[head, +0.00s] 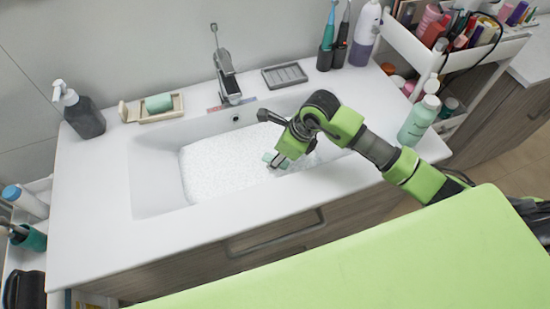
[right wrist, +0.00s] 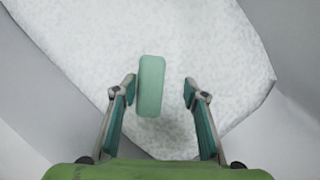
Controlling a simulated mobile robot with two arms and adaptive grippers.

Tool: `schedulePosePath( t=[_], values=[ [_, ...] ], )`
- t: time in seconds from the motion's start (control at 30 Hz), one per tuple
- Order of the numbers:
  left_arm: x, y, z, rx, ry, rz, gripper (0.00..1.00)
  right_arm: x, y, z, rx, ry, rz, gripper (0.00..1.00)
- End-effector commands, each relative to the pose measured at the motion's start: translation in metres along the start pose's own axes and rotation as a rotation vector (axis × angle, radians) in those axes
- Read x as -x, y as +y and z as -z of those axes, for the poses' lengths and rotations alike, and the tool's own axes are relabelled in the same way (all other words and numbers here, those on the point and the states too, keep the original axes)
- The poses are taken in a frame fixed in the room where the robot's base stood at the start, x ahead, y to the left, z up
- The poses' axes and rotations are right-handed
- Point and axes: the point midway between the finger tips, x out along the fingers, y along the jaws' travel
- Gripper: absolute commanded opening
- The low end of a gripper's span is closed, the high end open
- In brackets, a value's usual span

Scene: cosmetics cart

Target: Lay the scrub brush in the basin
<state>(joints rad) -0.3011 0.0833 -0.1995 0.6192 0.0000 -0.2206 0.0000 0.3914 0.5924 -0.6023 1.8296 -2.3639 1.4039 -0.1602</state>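The basin (head: 156,180) is white and sunk into the counter, with a pale speckled layer on its floor. My right gripper (head: 276,161) is inside the basin, toward its right side, pointing down. In the right wrist view a rounded mint-green block, apparently the scrub brush (right wrist: 150,85), appears over the speckled layer. It lies between the two fingers of my right gripper (right wrist: 159,84), nearer the left one. Bristles cannot be made out. In the head view my gripper largely hides the block. My left gripper is not in view.
The faucet (head: 229,82) stands behind the basin. A soap dish (head: 173,117) with a green bar (head: 158,103) and a dark pump bottle (head: 84,115) are at the back left. A grey tray (head: 284,76) lies behind; a green bottle (head: 416,122) stands right. The front counter strip is clear.

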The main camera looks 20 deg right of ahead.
Motion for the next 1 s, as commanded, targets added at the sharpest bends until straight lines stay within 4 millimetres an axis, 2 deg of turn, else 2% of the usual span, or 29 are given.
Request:
schedulePosePath(
  t=[0.07,0.17,0.4,0.6,0.8,1.0],
  values=[
    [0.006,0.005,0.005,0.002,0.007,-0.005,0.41,0.006,0.000,-0.003,0.000,-0.001,-0.001,0.40],
    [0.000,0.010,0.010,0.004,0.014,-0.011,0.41,0.018,-0.001,-0.001,0.002,-0.002,0.003,0.40],
    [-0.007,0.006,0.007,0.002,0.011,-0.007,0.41,0.070,-0.001,-0.001,0.004,-0.003,0.005,0.40],
    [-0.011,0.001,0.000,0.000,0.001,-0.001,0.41,0.106,-0.001,-0.001,0.001,-0.002,0.003,0.40],
    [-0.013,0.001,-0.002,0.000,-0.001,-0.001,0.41,0.121,0.000,-0.001,0.000,0.000,0.001,0.40],
    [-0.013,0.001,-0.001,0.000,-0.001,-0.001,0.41,0.123,0.000,-0.001,0.000,0.000,0.000,0.40]
  ],
)
